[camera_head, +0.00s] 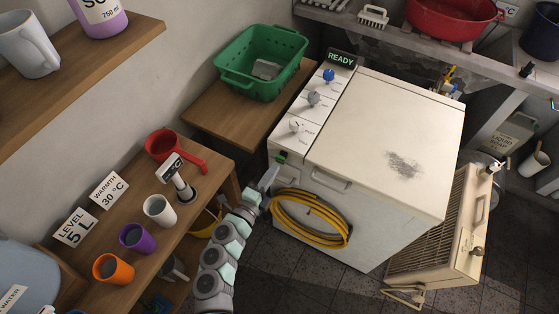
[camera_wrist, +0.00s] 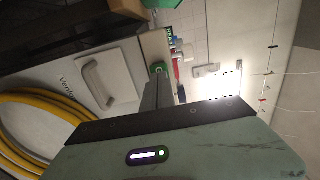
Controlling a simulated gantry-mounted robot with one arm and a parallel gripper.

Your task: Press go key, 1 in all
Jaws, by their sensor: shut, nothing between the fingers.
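The white washing machine (camera_head: 375,125) stands at the centre right with its lid closed. A small green key (camera_head: 282,157), which looks like the go key, sits at the near corner of its control strip. The display (camera_head: 341,59) reads READY. My gripper (camera_head: 273,169) is shut and empty, its fingertips right by the green key. In the wrist view the fingers (camera_wrist: 158,88) point at the green key (camera_wrist: 158,68), which shows just past the tips. I cannot tell whether they touch it.
Blue (camera_head: 329,75), grey (camera_head: 313,98) and white (camera_head: 296,125) knobs line the control strip. A yellow hose (camera_head: 312,221) hangs coiled on the front, below a handle (camera_head: 331,180). A wooden bench (camera_head: 110,235) with cups stands left of my arm. A green basket (camera_head: 262,60) is behind.

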